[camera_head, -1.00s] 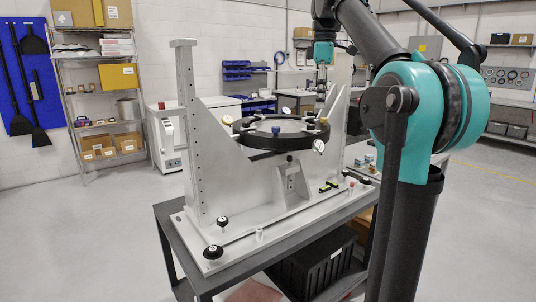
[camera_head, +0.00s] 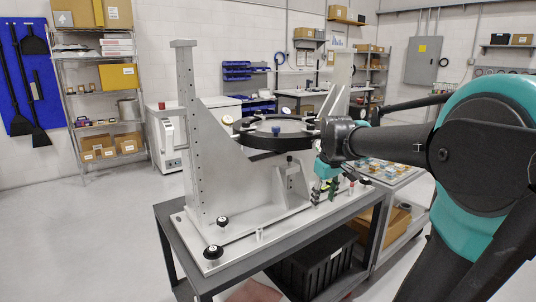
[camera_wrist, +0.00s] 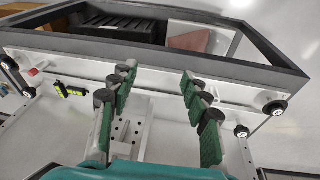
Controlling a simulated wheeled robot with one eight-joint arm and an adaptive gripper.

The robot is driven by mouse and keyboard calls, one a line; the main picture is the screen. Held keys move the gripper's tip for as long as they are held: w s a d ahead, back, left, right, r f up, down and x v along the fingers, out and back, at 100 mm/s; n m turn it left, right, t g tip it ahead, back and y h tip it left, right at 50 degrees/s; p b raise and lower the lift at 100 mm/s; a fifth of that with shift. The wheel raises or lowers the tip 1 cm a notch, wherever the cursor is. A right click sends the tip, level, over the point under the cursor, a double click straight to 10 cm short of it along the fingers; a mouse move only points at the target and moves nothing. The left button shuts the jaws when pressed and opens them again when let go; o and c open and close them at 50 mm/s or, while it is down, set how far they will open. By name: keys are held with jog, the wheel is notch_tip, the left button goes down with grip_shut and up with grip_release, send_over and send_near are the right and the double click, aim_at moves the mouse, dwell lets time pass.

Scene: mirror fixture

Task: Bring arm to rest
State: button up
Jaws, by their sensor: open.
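My gripper (camera_head: 325,190) hangs in front of the right part of the mirror fixture (camera_head: 237,158), low over its pale base plate. In the wrist view my gripper (camera_wrist: 157,76) is open, its green-padded fingers apart with nothing between them. The base plate (camera_wrist: 150,85) shows below and beyond the fingers. My arm reaches in from the right and covers part of the fixture's right side. The fixture's dark ring with the round mirror (camera_head: 277,134) lies flat between two upright plates.
The fixture stands on a dark table (camera_head: 180,245) with a black crate (camera_head: 313,272) underneath. A small yellow-and-black piece (camera_wrist: 70,90) lies on the plate left of my fingers. Black knobs (camera_head: 213,252) stand along the plate. A cart (camera_head: 400,175) with small parts stands behind right.

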jog(key=s+d+f+m+t, duration=0.1)
jog(key=s+f+m, duration=0.5)
jog(key=s+f, duration=1)
notch_tip(320, 180, down, 4)
jog(key=shift+s+r+t, duration=0.15)
jog(key=shift+s+t, duration=0.15)
